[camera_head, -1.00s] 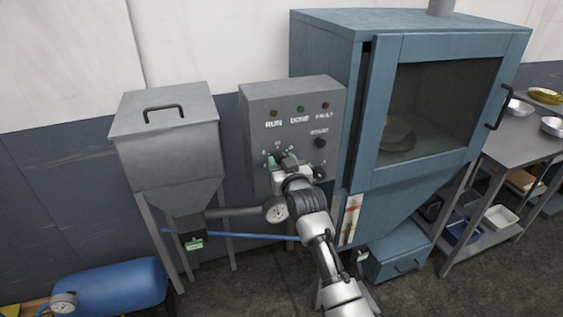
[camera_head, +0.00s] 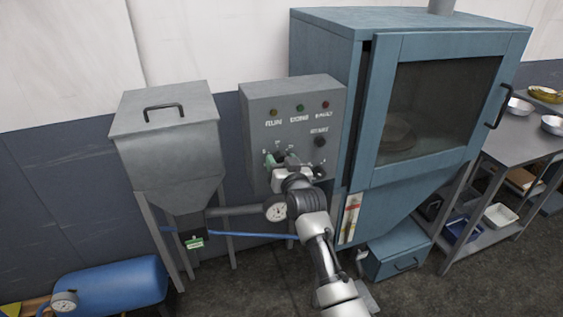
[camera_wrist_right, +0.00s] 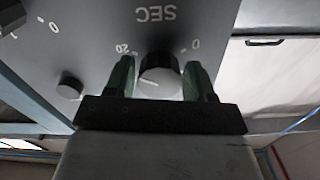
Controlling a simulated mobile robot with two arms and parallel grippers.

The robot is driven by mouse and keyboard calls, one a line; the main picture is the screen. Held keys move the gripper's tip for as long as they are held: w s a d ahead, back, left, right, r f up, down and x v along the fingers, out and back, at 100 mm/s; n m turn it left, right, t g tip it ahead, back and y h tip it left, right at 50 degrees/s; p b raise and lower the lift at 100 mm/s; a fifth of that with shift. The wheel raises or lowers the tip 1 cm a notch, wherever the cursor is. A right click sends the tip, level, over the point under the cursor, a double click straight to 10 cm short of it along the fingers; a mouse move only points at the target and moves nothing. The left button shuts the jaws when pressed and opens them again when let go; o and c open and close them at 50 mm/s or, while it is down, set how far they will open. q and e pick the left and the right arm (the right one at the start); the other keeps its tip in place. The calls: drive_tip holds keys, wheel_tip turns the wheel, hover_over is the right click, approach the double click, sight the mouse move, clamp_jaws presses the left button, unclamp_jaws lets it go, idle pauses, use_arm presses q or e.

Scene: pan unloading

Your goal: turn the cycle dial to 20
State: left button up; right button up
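The cycle dial (camera_wrist_right: 160,76) is a round dark knob with a pale face, between the "20" and "0" marks under the upside-down "SEC" label in the right wrist view. A short white line on its face lies toward the left, on the side of the "20". My right gripper (camera_wrist_right: 160,78) has its green fingers one on each side of the dial, with thin gaps showing. In the head view my right gripper (camera_head: 281,161) is at the lower part of the grey control panel (camera_head: 258,120) and hides the dial. My left gripper is not in view.
The panel also carries a dark knob (camera_head: 320,142) and several indicator lamps. A grey hopper (camera_head: 165,130) stands left, a blue oven cabinet (camera_head: 440,165) right. A pressure gauge (camera_head: 276,212) on a pipe is close below my right wrist. A shelf table (camera_head: 500,145) stands far right.

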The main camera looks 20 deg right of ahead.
drive_tip(key=shift+o, duration=1.1)
drive_tip(key=shift+s, duration=0.1)
drive_tip(key=s+b, duration=0.3)
drive_tip(key=s, duration=0.7)
drive_tip(key=shift+s+d, duration=0.15)
drive_tip(key=shift+s, duration=0.15)
